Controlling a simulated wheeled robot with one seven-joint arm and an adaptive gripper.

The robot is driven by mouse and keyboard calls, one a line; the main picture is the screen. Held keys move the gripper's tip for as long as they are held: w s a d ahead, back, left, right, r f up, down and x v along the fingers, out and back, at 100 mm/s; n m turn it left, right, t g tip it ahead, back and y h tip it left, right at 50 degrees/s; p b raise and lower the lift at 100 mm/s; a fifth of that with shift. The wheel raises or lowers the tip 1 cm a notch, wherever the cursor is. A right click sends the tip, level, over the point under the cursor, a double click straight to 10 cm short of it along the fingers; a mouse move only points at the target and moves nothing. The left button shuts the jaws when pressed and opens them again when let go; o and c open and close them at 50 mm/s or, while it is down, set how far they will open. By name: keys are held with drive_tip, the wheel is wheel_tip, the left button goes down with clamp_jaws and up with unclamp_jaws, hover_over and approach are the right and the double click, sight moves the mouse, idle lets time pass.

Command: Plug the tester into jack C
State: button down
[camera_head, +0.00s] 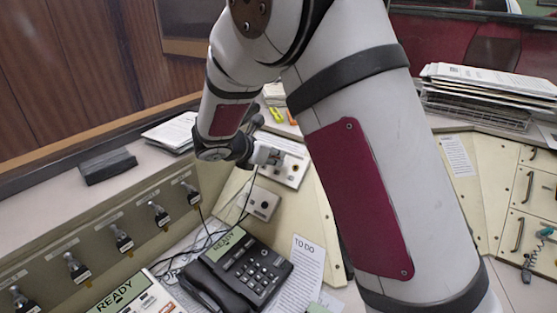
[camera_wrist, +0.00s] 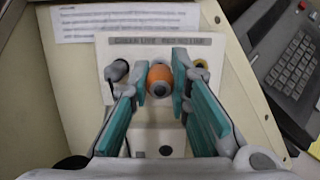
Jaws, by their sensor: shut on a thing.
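My gripper (camera_wrist: 160,82) is shut on an orange cylindrical piece with a dark centre (camera_wrist: 160,74), which I take to be the tester. The teal pads lie on either side of it. It is over a pale plate (camera_wrist: 133,140) with a printed line that seems to read "green live, red no line". Whether it touches the plate I cannot tell. In the head view the gripper (camera_head: 268,156) is small, beside the plate (camera_head: 290,168), with a dark cable below. A row of dark fittings with white tags (camera_head: 123,240) lines the left console; their letters are unreadable, so I cannot pick out jack C.
A desk phone (camera_head: 240,268) marked READY stands below the gripper, with loose black cables beside it. A small pale box (camera_head: 262,203) sits between. A TO DO sheet (camera_head: 306,262) lies to the right. Paper stacks (camera_head: 490,85) are at the back right. My arm hides the centre.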

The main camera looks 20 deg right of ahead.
drive_tip(key=shift+r, duration=0.1)
drive_tip(key=p+v, duration=0.1)
drive_tip(key=v, duration=0.1)
drive_tip(key=p+v, duration=0.1)
drive_tip(key=shift+s+r+p, duration=0.1)
drive_tip(key=shift+r+p, duration=0.25)
drive_tip(key=shift+r, duration=0.2)
drive_tip(key=shift+s+a+p, duration=0.1)
drive_tip(key=shift+p, duration=0.2)
